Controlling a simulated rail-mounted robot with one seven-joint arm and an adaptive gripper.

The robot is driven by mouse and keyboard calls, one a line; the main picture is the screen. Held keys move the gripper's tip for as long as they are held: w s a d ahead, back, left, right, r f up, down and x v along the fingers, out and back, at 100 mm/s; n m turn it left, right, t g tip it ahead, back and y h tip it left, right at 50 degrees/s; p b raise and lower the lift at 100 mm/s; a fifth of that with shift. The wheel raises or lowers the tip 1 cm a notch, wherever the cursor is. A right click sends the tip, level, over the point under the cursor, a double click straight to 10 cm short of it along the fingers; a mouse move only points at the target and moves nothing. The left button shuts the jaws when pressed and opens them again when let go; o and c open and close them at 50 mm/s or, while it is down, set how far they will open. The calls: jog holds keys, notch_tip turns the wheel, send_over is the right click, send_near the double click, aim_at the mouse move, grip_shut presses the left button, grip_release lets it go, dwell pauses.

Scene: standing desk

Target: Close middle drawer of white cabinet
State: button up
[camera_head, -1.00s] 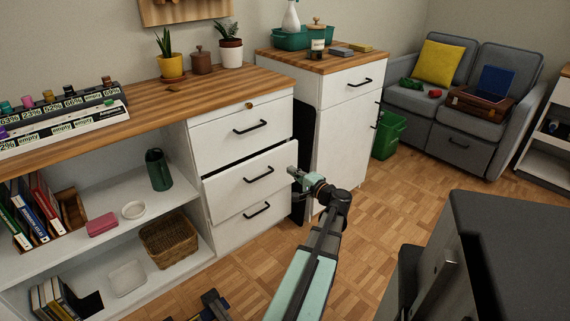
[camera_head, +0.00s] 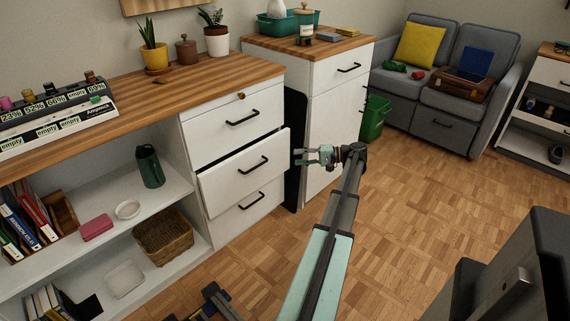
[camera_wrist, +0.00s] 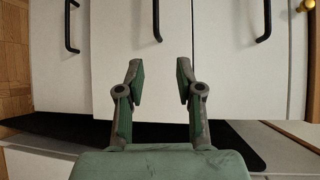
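The white cabinet (camera_head: 186,131) stands under the right end of the wooden counter. Its middle drawer (camera_head: 225,190) is pulled partly out, its front ahead of the drawers above and below. The drawer has a black bar handle (camera_head: 251,167). My gripper (camera_head: 298,157) is just right of the drawer front's right edge in the head view, fingers pointing left. In the wrist view my gripper (camera_wrist: 158,72) has its two fingers spread with nothing between them. The middle drawer front (camera_wrist: 125,55) lies ahead of the fingers, with its handle (camera_wrist: 156,20) near the top. I cannot tell whether they touch.
A second white cabinet (camera_head: 328,118) stands right of the drawers, beyond a dark gap. Open shelves (camera_head: 110,190) with a basket (camera_head: 163,236) lie to the left. A green bin (camera_head: 374,118) is farther back.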

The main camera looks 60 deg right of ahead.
aim_at(258, 166)
jog(key=shift+n+g+y, duration=0.4)
jog(key=shift+y, duration=0.3)
jog(key=shift+s+a+b+x, duration=0.25)
jog(key=shift+b+x, duration=0.7)
jog(key=shift+x, duration=1.85)
jog(key=shift+s+a+b+x, duration=0.15)
jog(key=shift+a+b+x, duration=0.55)
jog(key=shift+x, duration=2.15)
jog(key=shift+s+b+x, duration=0.15)
jog(key=shift+b+x, duration=1.1)
jog(key=shift+x, duration=1.55)
grip_shut()
